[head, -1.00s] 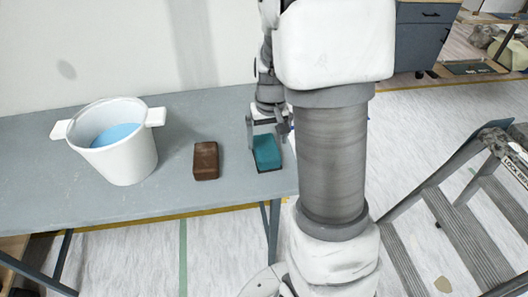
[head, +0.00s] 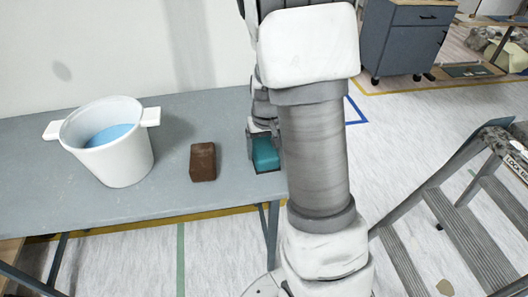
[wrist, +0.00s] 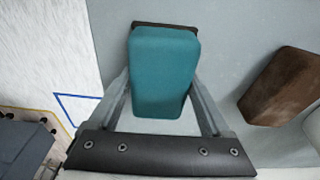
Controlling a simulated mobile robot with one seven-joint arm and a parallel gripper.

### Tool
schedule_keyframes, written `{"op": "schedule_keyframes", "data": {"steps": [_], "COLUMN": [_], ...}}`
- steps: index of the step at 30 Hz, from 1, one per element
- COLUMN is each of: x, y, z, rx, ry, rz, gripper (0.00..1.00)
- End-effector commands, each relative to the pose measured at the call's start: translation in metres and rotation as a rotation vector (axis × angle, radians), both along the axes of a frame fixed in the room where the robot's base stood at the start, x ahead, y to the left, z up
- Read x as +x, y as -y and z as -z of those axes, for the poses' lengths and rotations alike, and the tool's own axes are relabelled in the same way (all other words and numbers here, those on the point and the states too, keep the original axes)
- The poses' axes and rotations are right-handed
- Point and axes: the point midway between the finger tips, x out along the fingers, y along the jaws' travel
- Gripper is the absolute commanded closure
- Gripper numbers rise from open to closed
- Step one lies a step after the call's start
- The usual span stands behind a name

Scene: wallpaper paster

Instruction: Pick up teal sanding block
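The teal sanding block (head: 265,154) sits on the grey table near its right end. It has a teal top and a dark base. In the wrist view the block (wrist: 163,70) lies lengthwise between the two fingers of my gripper (wrist: 162,88). My gripper (head: 264,142) is lowered around the block, one finger on each side. The fingers look open, with narrow gaps beside the near part of the block. Contact at the fingertips is hard to make out. My arm hides part of the right side in the head view.
A brown block (head: 203,161) lies to the left on the table (head: 172,192). A white bucket (head: 122,160) with blue contents stands farther left. The table's right edge is close to the teal block. A stepladder (head: 462,215) stands on the floor at right.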

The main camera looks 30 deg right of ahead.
Motion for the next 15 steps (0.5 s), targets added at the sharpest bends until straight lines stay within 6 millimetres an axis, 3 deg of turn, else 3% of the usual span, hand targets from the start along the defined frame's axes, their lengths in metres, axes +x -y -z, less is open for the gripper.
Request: {"op": "schedule_keyframes", "data": {"steps": [1, 6, 15], "x": [-0.0001, -0.0001, 0.0003], "y": [0.0002, 0.0002, 0.0003], "z": [-0.0001, -0.0002, -0.0031], "rx": [0.000, 0.000, 0.000], "ry": [0.000, 0.000, 0.001], "rz": [0.000, 0.000, 0.000], "gripper": [0.49, 0.79, 0.81]}}
